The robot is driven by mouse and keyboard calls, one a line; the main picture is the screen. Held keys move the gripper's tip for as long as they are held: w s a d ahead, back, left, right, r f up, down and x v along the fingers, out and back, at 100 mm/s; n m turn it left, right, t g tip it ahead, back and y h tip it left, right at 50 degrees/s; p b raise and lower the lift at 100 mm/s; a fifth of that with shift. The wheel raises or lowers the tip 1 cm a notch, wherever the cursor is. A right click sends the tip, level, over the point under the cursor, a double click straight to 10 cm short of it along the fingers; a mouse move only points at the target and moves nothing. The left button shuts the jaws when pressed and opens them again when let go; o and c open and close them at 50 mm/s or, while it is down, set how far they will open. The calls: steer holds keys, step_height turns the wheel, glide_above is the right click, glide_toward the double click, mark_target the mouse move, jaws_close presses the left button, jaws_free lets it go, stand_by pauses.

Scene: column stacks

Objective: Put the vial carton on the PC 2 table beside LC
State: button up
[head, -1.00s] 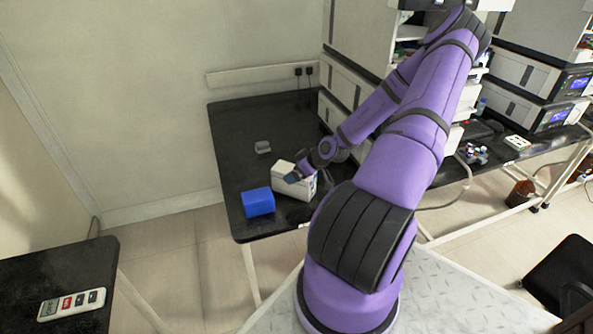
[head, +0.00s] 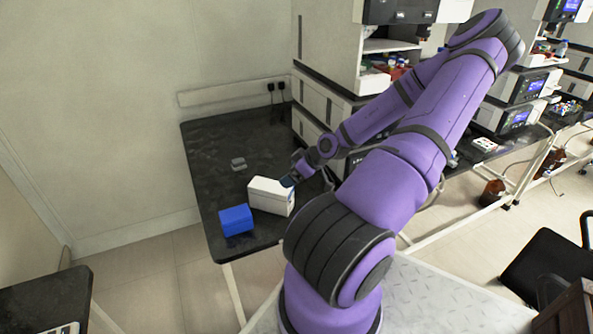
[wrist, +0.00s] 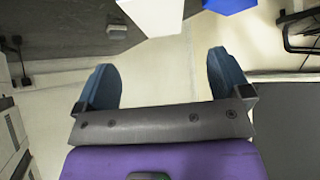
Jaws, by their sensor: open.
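The white box-shaped carton, which looks like the vial carton (head: 268,197), stands on the black table (head: 215,150) beside the stacked LC instruments (head: 318,110). A blue box (head: 236,220) stands just to its left and nearer the front edge. My gripper (head: 290,181) is at the carton's right end in the head view; its fingertips are partly hidden there. In the wrist view my gripper (wrist: 165,78) has its two blue fingers wide apart with nothing between them. The carton (wrist: 152,14) shows beyond the fingertips at the top edge, apart from them.
A small grey object (head: 238,164) lies farther back on the table. The wall with a socket strip (head: 230,92) is behind. Another dark table (head: 45,300) is at lower left, and a black chair (head: 550,260) at right. The table's back left part is clear.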

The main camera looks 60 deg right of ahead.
steer(key=w+a+r+m+g, duration=0.1)
steer(key=w+a+r+m, duration=0.4)
steer(key=a+r+m, duration=0.85)
steer(key=w+a+r+m+g, duration=0.2)
steer(key=w+a+r+m, duration=0.35)
steer(key=m, duration=1.55)
steer(key=s+a+r+n+g, duration=0.1)
steer(key=s+a+r+n, duration=0.8)
steer(key=a+r+n, duration=0.65)
steer(key=s+r+n+h, duration=0.2)
steer(key=s+r+n, duration=0.1)
steer(key=s+n, duration=0.9)
steer(key=n, duration=0.4)
steer(key=shift+s+d+r, duration=0.2)
steer(key=shift+s+d, duration=0.1)
steer(key=shift+d, duration=0.05)
